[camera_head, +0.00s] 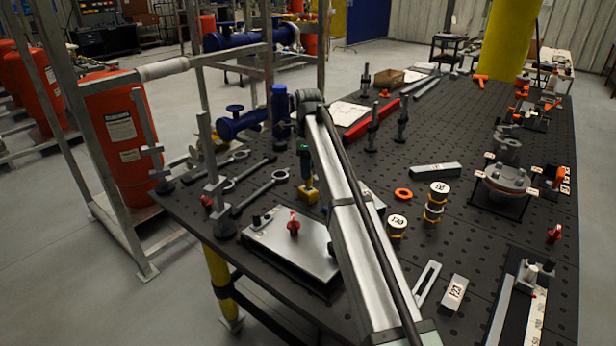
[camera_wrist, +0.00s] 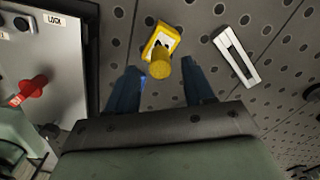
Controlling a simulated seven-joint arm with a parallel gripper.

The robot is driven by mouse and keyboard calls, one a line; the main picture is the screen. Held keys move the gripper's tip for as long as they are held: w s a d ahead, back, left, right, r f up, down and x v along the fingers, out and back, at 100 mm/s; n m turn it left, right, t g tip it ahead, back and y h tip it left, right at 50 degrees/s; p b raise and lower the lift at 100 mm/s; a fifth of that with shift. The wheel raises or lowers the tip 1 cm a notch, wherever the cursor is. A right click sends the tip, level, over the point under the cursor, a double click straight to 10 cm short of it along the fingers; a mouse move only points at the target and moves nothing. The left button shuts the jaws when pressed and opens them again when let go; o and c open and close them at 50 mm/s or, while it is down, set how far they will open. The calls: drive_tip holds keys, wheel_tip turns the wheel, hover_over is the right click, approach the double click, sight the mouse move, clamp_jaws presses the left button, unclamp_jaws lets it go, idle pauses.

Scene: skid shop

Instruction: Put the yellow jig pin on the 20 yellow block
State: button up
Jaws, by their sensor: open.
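In the wrist view a yellow cylinder, which looks like the jig pin (camera_wrist: 162,70), points up toward the camera. A yellow block (camera_wrist: 155,35) with a pale, dark-marked face shows just behind it; the number is not readable. The pin overlaps the block's edge, and I cannot tell whether it stands on it or beside it. My gripper (camera_wrist: 163,75) is open, its two blue-grey fingers apart on either side of the pin's line. In the head view a small yellow block (camera_head: 308,193) shows left of my arm.
A silver plate (camera_head: 282,250) with a red knob (camera_head: 293,226) lies at the front left of the perforated table. A slotted bar (camera_head: 427,283), a 123 block (camera_head: 454,292) and yellow-banded cylinders (camera_head: 397,226) stand right of my arm. Wrenches (camera_head: 262,190) lie at left.

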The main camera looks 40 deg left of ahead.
wheel_tip(320, 180, up, 8)
drive_tip(key=shift+f, duration=0.25)
idle(0.5)
